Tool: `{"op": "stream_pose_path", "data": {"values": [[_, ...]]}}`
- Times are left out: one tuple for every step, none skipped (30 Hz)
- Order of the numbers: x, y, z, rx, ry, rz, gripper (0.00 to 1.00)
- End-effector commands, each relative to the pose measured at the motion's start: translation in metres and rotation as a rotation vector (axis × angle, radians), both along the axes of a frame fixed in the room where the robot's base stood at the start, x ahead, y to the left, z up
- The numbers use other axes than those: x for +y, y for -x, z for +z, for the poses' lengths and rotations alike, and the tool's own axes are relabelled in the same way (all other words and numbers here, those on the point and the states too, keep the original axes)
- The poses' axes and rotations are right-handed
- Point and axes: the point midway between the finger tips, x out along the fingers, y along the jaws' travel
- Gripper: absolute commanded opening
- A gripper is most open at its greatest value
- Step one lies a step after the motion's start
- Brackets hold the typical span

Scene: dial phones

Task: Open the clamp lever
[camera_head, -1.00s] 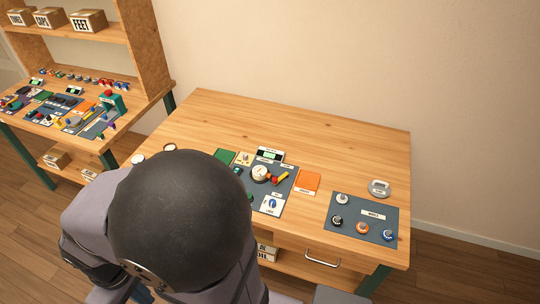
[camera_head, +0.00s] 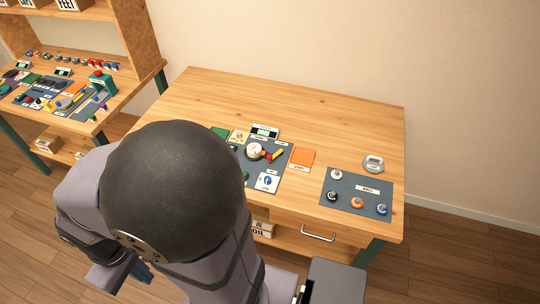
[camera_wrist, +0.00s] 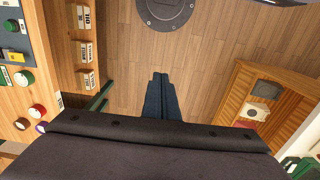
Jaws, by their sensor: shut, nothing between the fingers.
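A small lever with a yellow handle and red part (camera_head: 275,154) sits on the dark mat in the middle of the workbench, beside a round white dial (camera_head: 254,151). It looks like the clamp lever, but it is too small for me to tell its exact position. My gripper (camera_wrist: 160,78) shows in the wrist view as two dark blue fingers, shut together and empty, pointing over the wooden floor. In the head view only a bit of the gripper (camera_head: 141,272) shows below my arm, in front of the bench and well away from the lever.
The bench (camera_head: 330,110) is clear at the back. A right-hand mat (camera_head: 345,189) holds several coloured knobs, with a grey round item (camera_head: 373,164) behind. An orange pad (camera_head: 302,158) lies between the mats. A second bench with shelves stands left. My arm hides the bench's left front.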

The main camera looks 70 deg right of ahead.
Motion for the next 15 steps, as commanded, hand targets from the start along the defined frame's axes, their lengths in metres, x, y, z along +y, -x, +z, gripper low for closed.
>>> {"op": "stream_pose_path", "data": {"values": [[-0.002, 0.000, -0.004, 0.000, 0.000, -0.011, 0.00], [-0.004, 0.000, -0.006, 0.000, 0.000, -0.019, 0.00], [-0.008, 0.000, -0.009, 0.000, 0.000, -0.035, 0.00], [-0.011, 0.001, -0.013, 0.003, 0.000, -0.048, 0.00], [-0.014, 0.002, -0.017, 0.006, 0.000, -0.064, 0.00], [-0.019, 0.003, -0.024, 0.014, -0.001, -0.089, 0.00], [-0.024, 0.005, -0.031, 0.023, -0.001, -0.110, 0.00], [-0.029, 0.007, -0.038, 0.032, -0.002, -0.133, 0.00], [-0.035, 0.011, -0.048, 0.049, -0.004, -0.168, 0.00], [-0.041, 0.015, -0.057, 0.064, -0.007, -0.195, 0.00], [-0.046, 0.019, -0.066, 0.079, -0.009, -0.225, 0.00], [-0.053, 0.025, -0.079, 0.103, -0.014, -0.266, 0.00], [-0.059, 0.029, -0.089, 0.119, -0.019, -0.298, 0.00], [-0.065, 0.031, -0.098, 0.133, -0.023, -0.331, 0.00], [-0.074, 0.034, -0.110, 0.148, -0.029, -0.377, 0.00]]}}
